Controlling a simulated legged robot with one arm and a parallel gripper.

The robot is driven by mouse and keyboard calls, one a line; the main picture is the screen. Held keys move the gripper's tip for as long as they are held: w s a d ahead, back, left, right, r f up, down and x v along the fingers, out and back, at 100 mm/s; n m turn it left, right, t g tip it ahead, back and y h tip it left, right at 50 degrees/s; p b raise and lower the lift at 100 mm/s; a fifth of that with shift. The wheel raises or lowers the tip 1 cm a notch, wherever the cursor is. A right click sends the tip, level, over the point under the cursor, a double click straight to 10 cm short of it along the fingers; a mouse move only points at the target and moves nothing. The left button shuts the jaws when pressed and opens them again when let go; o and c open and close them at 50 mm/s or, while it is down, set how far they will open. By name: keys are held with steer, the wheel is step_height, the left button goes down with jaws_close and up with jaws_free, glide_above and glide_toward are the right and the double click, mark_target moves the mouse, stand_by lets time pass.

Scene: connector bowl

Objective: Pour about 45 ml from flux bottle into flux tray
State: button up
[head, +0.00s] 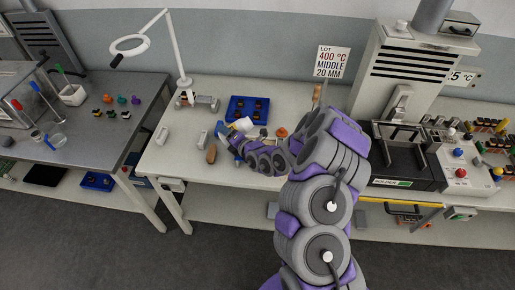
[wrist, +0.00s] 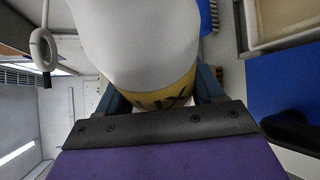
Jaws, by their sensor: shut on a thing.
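The flux bottle (wrist: 140,45) is white with a yellow band reading "UX" in part; it fills the upper middle of the wrist view. My gripper (wrist: 160,100) is shut on it, one dark finger on each side of the band. In the head view my gripper (head: 229,137) is above the near part of the pale bench, and the bottle (head: 243,124) shows small and pale beside it, seemingly tilted. Its mouth and any liquid are hidden. I cannot identify the flux tray for sure; a pale-rimmed shallow thing (wrist: 249,28) shows at upper right in the wrist view.
A blue tray (head: 235,113) with dark parts lies behind my gripper. A magnifier lamp (head: 183,75) stands at left. A brown-handled tool (head: 211,154) and pale blocks lie nearby. My arm hides bench centre; the black soldering machine (head: 405,170) is at right.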

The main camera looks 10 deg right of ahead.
steer(key=shift+a+f+m+y+b, duration=0.1)
steer(key=shift+a+m+y+b, duration=0.1)
steer(key=shift+m+y+b, duration=0.25)
steer(key=shift+r, duration=0.2)
steer(key=shift+d+r+m+b, duration=0.2)
steer(key=shift+m+b, duration=0.05)
steer(key=shift+b, duration=0.05)
steer(key=shift+d+r+m+y+b, duration=0.15)
steer(key=shift+r+m+y+b, duration=0.15)
steer(key=shift+r+m+y, duration=0.1)
steer(key=shift+a, duration=0.3)
steer(key=shift+s+a, duration=0.25)
steer(key=shift+a, duration=0.1)
steer(key=shift+a, duration=0.1)
steer(key=shift+m+t+b, duration=0.3)
steer(key=shift+m, duration=0.1)
stand_by(1.2)
